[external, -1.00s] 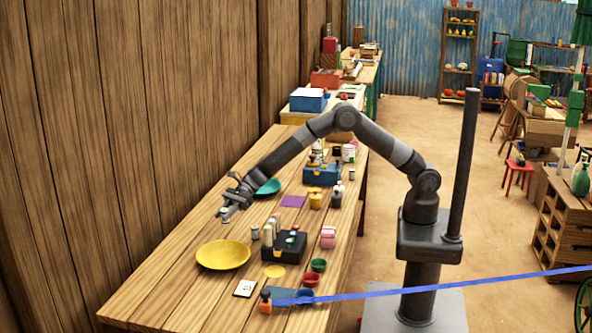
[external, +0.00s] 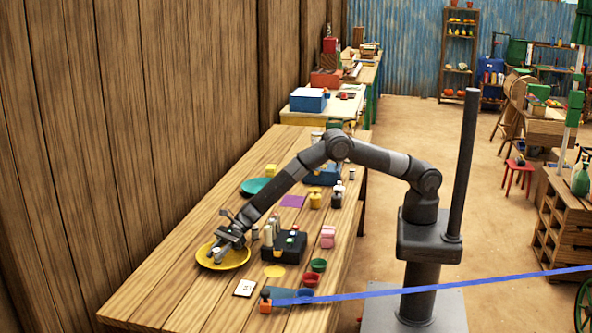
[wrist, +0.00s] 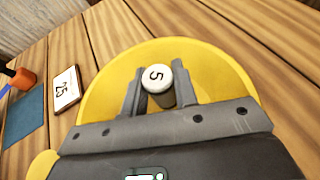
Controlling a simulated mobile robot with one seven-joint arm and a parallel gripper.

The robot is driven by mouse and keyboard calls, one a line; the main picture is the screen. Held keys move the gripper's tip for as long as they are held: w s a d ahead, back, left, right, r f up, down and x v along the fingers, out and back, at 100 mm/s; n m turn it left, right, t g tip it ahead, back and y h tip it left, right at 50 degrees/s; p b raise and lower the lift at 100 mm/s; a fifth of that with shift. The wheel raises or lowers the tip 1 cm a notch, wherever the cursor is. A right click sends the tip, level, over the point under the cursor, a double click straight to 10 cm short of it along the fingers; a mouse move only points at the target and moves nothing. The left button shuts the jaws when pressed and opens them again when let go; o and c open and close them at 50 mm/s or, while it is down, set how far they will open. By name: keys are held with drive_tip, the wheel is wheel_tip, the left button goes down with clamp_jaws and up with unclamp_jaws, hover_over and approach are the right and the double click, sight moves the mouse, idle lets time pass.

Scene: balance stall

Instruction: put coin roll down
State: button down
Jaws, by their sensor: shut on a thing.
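The coin roll (wrist: 157,76) is a short pale cylinder with a white end marked 5. My gripper (wrist: 160,88) is shut on it, with one finger on each side. In the external view my gripper (external: 218,253) is over the yellow dish (external: 237,261), and the white end of the coin roll (external: 216,250) shows at the fingertips. In the wrist view the yellow dish (wrist: 110,70) fills the area behind and below the roll. I cannot tell whether the roll's lower end touches the dish.
A black box (external: 285,248) with pale cylinders beside it stands right of the dish. A white number card (external: 245,288), a blue mat (external: 283,293) and an orange object (external: 265,303) lie nearer the front. The teal dish (external: 256,186) is farther back. Bare wood lies left of the yellow dish.

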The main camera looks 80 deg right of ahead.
drive_tip(key=c, duration=1.1)
unclamp_jaws()
drive_tip(key=shift+f, duration=0.1)
drive_tip(key=shift+c, duration=0.2)
drive_tip(key=shift+d+r, duration=0.15)
drive_tip(key=shift+r, duration=0.1)
drive_tip(key=v, duration=1.1)
drive_tip(key=shift+s+d+r, duration=0.1)
drive_tip(key=shift+s+d, duration=0.1)
drive_tip(key=shift+d, duration=0.15)
